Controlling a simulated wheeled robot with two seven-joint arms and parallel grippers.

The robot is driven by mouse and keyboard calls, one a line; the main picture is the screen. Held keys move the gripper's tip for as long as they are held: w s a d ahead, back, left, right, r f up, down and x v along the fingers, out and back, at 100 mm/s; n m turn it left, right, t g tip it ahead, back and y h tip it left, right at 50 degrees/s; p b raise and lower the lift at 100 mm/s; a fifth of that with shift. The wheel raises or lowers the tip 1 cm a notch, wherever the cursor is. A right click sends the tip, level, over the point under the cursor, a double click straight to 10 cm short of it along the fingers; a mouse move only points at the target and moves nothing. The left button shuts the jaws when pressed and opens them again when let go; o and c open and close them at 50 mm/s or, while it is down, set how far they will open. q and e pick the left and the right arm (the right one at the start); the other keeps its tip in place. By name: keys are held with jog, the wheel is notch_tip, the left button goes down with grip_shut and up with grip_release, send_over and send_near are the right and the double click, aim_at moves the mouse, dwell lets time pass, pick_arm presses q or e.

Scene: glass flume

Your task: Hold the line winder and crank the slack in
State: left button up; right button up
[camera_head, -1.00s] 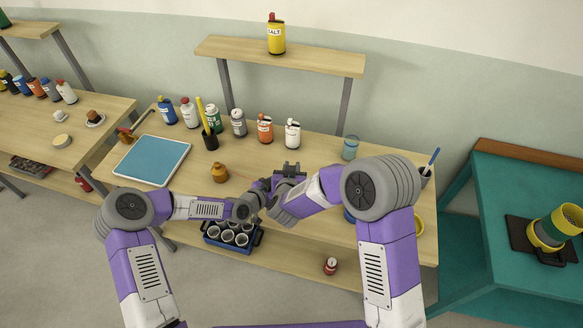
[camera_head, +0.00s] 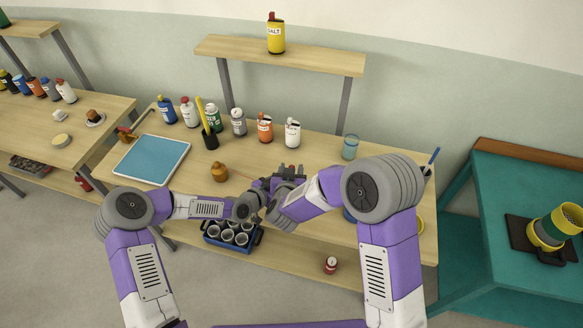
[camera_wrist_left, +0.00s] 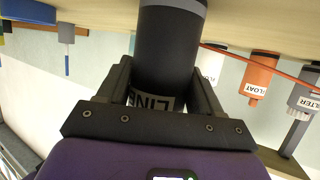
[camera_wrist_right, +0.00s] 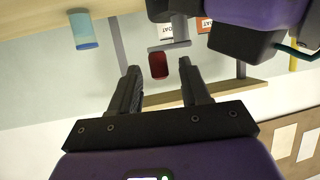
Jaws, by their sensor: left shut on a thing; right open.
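The line winder (camera_wrist_left: 168,50) is a dark cylinder with a "LINE" label, held between the fingers of my left gripper (camera_wrist_left: 160,88). In the head view the arms mostly hide it, and my left gripper is hard to make out there. In the right wrist view, the crank's red knob (camera_wrist_right: 158,64) hangs from a grey arm (camera_wrist_right: 168,45) at the winder. My right gripper (camera_wrist_right: 160,80) is open, with the knob showing between and beyond its fingertips. I cannot tell whether it touches. In the head view my right gripper (camera_head: 287,172) is above the table.
Several labelled bottles (camera_head: 265,128) line the back of the wooden table (camera_head: 310,155). A blue tray (camera_head: 152,160), a brown jar (camera_head: 219,172) and a blue glass (camera_head: 350,147) stand around the arms. A blue crate of cups (camera_head: 232,235) sits below.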

jog(key=v, duration=1)
jog(key=shift+s, duration=0.15)
pick_arm(q)
jog(key=o, duration=1.2)
